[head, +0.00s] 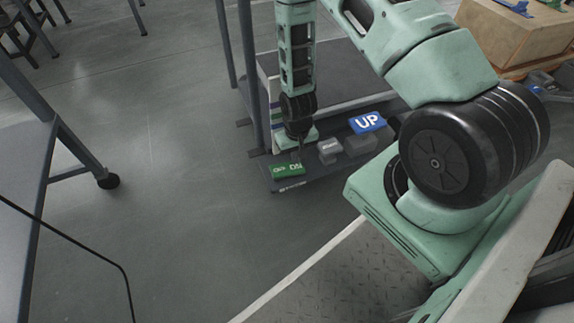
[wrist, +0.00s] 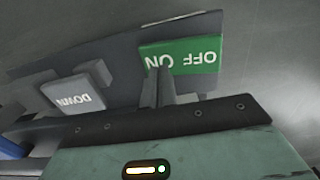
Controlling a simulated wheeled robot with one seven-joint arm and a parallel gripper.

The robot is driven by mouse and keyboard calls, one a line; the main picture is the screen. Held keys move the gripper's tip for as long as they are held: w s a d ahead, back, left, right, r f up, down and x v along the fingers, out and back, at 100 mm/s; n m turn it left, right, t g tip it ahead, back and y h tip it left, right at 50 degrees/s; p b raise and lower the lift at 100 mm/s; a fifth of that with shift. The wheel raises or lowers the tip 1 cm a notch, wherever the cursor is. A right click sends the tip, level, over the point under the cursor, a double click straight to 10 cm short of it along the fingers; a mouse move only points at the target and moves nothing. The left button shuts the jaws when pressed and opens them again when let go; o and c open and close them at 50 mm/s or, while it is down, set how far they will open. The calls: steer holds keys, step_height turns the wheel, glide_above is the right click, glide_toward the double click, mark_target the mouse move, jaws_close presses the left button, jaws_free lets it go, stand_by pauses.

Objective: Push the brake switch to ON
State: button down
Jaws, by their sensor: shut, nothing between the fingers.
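The brake switch is a green rocker (head: 286,169) marked OFF and ON, at the near left end of a dark pedal bar. In the wrist view the switch (wrist: 196,58) shows its lettering upside down, with OFF at the right and ON at the left. My gripper (head: 299,155) points down over the switch's right end in the head view. In the wrist view its fingers (wrist: 160,75) are shut and empty, in front of the ON half and partly covering that word. I cannot tell whether the tips touch the switch.
A grey DOWN pedal (wrist: 70,96) is beside the switch, and a blue UP pedal (head: 367,122) is farther right on the bar. A dark lift column post (head: 251,75) rises just left of my arm. A table (head: 27,200) stands at the left, with open floor between.

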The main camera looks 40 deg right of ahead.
mark_target(296, 166)
step_height(296, 166, up, 5)
steer(key=p, duration=0.4)
steer(key=shift+r, duration=0.15)
stand_by(0.4)
